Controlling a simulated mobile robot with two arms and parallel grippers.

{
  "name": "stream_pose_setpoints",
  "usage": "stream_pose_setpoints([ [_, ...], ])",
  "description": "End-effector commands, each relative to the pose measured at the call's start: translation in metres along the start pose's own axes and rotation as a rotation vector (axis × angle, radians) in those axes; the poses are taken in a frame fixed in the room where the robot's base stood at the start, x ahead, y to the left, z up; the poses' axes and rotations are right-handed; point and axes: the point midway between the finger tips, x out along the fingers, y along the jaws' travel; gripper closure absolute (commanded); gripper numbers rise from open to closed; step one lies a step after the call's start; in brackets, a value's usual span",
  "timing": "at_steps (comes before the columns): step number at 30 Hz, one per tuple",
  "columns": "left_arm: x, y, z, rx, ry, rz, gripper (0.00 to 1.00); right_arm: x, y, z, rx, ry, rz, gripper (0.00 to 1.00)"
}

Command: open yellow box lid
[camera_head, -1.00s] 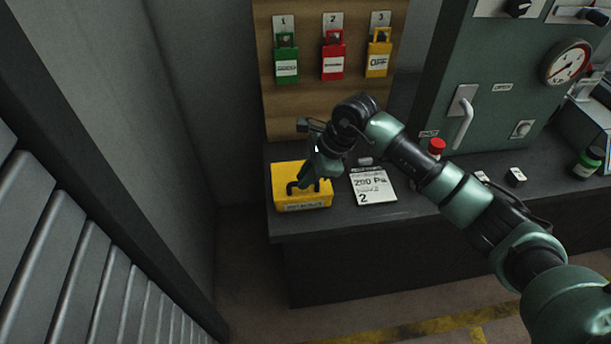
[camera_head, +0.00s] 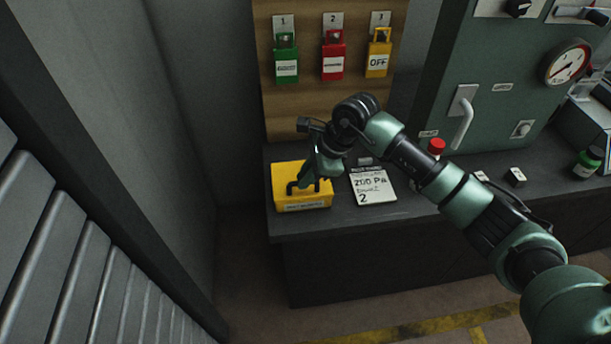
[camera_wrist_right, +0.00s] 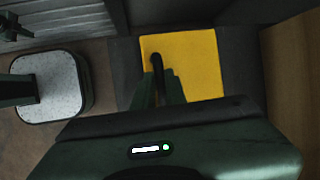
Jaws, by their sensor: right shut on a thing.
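The yellow box (camera_head: 302,205) sits at the left end of the dark bench, its lid down. A dark handle (camera_head: 291,188) stands on its top. In the right wrist view the yellow lid (camera_wrist_right: 200,60) fills the middle, with the handle (camera_wrist_right: 157,62) reaching between the fingers. My right gripper (camera_head: 305,180) is over the box and shut on the handle; it also shows in the right wrist view (camera_wrist_right: 158,92). The fingers hide part of the handle and lid. My left gripper is not seen in the head view.
A white card (camera_head: 372,186) lies right of the box on the bench (camera_head: 330,222). Green (camera_head: 286,67), red (camera_head: 332,62) and yellow (camera_head: 378,60) padlocks hang on the wooden board behind. A green cabinet (camera_head: 480,110) stands at right, with a red-topped item (camera_head: 436,147) near it.

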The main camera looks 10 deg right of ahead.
Motion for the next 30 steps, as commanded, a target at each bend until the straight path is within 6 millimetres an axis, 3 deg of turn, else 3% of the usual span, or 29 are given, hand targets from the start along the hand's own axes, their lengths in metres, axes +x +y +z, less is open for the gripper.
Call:
stream_pose_setpoints([
  [14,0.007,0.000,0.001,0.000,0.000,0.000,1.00,-0.004,-0.007,0.002,0.019,0.000,0.044,1.00],
  [18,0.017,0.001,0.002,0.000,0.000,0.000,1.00,-0.009,-0.015,0.004,0.049,0.000,0.114,1.00],
  [30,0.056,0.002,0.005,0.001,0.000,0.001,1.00,-0.028,-0.051,0.011,0.049,0.001,0.109,1.00],
])
